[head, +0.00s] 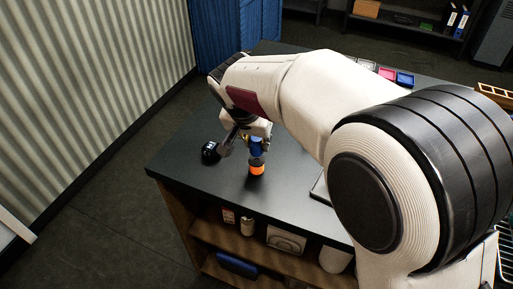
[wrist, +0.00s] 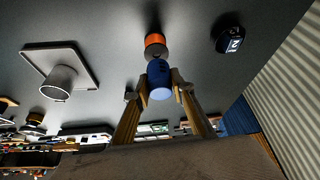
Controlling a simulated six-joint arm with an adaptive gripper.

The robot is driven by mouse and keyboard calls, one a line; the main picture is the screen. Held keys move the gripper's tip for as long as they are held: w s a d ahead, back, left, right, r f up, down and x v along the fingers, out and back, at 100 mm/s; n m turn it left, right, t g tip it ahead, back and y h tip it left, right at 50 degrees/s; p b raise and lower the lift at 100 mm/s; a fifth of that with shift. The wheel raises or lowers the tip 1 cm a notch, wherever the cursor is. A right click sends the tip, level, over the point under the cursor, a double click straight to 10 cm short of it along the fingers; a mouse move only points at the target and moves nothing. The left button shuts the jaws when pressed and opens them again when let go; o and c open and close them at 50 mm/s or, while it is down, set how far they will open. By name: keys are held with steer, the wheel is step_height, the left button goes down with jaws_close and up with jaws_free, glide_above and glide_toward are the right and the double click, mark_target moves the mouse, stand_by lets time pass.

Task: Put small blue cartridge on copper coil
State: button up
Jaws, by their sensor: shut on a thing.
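The small blue cartridge (wrist: 160,82) is between the two fingers of my gripper (wrist: 160,90), which is shut on it. In the head view the cartridge (head: 256,144) is upright under my gripper (head: 258,133), directly over the orange copper coil (head: 257,170). The coil stands on the dark tabletop, with a grey part (head: 256,159) between its orange band and the cartridge. In the wrist view the coil (wrist: 154,39) shows just beyond the cartridge. I cannot tell whether the cartridge touches the grey part.
A black round device with a white number (head: 210,152) stands left of the coil, near the left edge of the dark table (head: 190,145). The wrist view shows a grey square plate with a cylinder (wrist: 62,78). Coloured trays (head: 388,74) lie at the back.

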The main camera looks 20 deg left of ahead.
mark_target(255, 143)
steer(key=shift+f, duration=1.35)
steer(key=shift+f, duration=0.15)
steer(key=o, duration=1.1)
steer(key=shift+v, duration=3.9)
